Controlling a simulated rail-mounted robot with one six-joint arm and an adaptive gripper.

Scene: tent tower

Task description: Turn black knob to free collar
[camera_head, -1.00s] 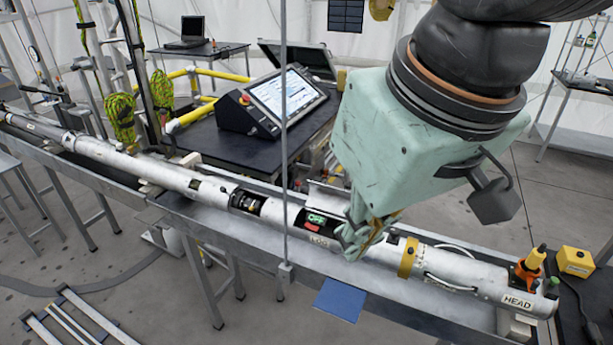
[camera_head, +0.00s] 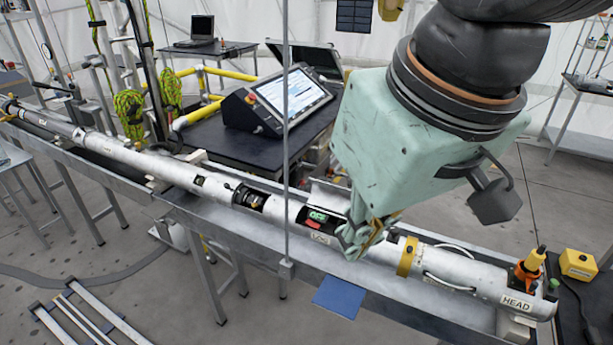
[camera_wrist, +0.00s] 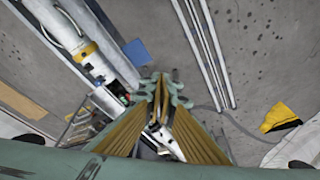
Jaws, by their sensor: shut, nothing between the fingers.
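A long silver tube (camera_head: 180,172) lies in a metal trough, with its end marked HEAD at the right. A dark opening in it (camera_head: 250,200) shows black and brass parts; I cannot tell whether one is the black knob. Another opening holds a green OFF label (camera_head: 318,216) and a red part. A yellow band (camera_head: 406,257) circles the tube; I cannot make out which part is the collar. My gripper (camera_head: 354,246) is shut and empty, pointing down in front of the tube, just right of the OFF label. Its closed fingers also show in the wrist view (camera_wrist: 164,88).
A black table carries a screen console (camera_head: 280,100) behind the tube. A thin vertical pole (camera_head: 286,130) stands in front of the tube, left of my gripper. An orange device (camera_head: 530,266) sits by the HEAD end. A blue plate (camera_head: 338,298) hangs at the trough's front.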

